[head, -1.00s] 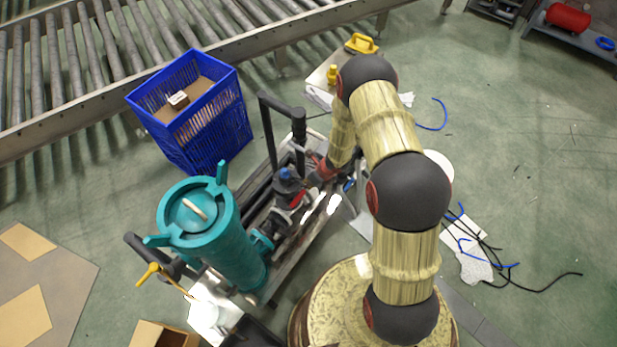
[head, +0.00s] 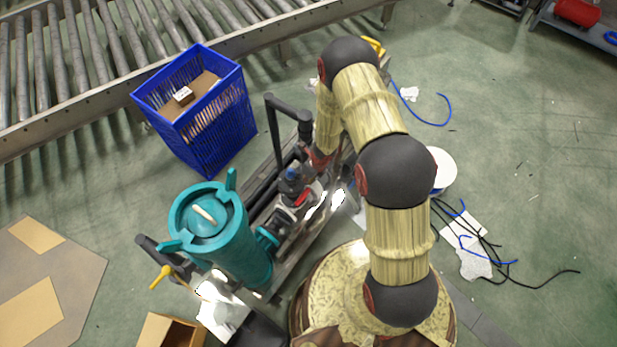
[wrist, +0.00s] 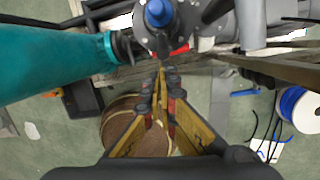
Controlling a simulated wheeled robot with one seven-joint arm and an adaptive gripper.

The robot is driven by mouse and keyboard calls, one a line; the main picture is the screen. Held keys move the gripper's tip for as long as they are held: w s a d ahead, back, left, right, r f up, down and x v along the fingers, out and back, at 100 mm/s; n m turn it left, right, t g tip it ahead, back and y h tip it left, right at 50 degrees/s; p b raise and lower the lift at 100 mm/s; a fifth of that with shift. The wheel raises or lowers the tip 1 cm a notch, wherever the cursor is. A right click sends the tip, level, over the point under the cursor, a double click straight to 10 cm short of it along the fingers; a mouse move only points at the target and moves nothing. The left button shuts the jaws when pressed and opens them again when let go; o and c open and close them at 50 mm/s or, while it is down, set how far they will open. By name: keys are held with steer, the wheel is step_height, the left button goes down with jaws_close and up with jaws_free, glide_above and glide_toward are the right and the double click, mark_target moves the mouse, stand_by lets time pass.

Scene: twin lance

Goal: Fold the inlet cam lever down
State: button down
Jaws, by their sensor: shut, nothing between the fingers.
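In the wrist view a bit of red (wrist: 180,50) shows just beyond my fingertips, below the blue cap (wrist: 158,13). My gripper (wrist: 162,74) is shut and empty, its fingertips close to the fitting; I cannot tell whether they touch it. In the head view my arm mostly hides the gripper, behind and right of the blue cap.
A black pipe frame (head: 273,130) rises beside the fittings. A blue crate (head: 215,125) stands behind the skid, before a roller conveyor (head: 130,55). A yellow-handled valve (head: 160,277) sticks out at the left. Cables (head: 500,262) and a white spool (head: 445,170) lie right.

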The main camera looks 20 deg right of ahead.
steer(key=shift+w+a+r+p, duration=0.4)
steer(key=shift+w+a+p, duration=0.05)
steer(key=shift+w+p, duration=0.2)
steer(key=shift+w+a+r+p, duration=0.4)
steer(key=shift+w+p, duration=0.15)
steer(key=shift+w, duration=0.05)
steer(key=shift+w, duration=0.1)
